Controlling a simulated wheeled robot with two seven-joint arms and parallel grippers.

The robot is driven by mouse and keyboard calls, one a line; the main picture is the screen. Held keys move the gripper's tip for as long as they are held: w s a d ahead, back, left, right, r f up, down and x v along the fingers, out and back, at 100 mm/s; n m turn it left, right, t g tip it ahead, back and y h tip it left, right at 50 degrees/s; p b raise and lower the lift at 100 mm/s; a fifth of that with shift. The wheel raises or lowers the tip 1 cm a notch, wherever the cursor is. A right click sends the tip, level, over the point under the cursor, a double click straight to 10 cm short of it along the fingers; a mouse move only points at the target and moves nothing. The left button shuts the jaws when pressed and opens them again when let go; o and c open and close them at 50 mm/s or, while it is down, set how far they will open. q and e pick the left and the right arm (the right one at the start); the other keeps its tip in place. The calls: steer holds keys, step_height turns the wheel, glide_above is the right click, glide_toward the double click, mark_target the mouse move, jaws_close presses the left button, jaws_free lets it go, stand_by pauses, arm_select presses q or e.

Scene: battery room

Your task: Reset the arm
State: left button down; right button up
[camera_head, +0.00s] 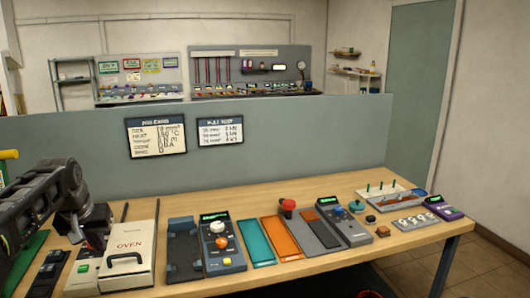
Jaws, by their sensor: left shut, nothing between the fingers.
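My left arm comes in from the left edge, and its dark gripper (98,246) points down at the left end of the wooden bench (290,272). The gripper is shut and holds nothing that I can see. It is close beside the cream box marked OVEN (128,262), and the arm hides part of the things behind it. Whether the fingertips touch the oven I cannot tell. My right gripper is out of view.
Right of the oven are a dark fixture (184,250), a blue-grey device with knobs (221,243), teal (256,243) and orange (281,239) trays, and a device with a blue knob (344,222). A grey partition (290,150) stands behind. The bench's front strip is clear.

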arm_select(q)
steer(key=w+d+f+m+t+h, duration=0.1)
steer(key=w+d+f+t, duration=0.2)
steer(key=w+d+f, duration=0.6)
steer(key=s+d+f+h, duration=0.1)
steer(key=s+d+f, duration=0.1)
steer(key=d+f, duration=0.35)
steer(key=s+d+f+g, duration=0.1)
steer(key=s+d+f, duration=0.2)
steer(key=f, duration=0.5)
steer(key=s+d+f+h, duration=0.1)
steer(key=s+d+f, duration=0.1)
steer(key=d+f, duration=0.35)
steer(key=s+d+f+g+h, duration=0.1)
steer(key=s+d+f, duration=0.3)
steer(key=s, duration=0.6)
steer(key=s+d+f+g, duration=0.3)
steer(key=s+d+f, duration=0.1)
steer(key=s+f, duration=0.5)
steer(key=s+d+f+g+h, duration=0.1)
steer(key=s+d+f, duration=0.4)
steer(key=s, duration=0.7)
steer(key=shift+s+f+m+g+h, duration=0.35)
steer(key=shift+f+g, duration=0.15)
steer(key=shift+f, duration=0.15)
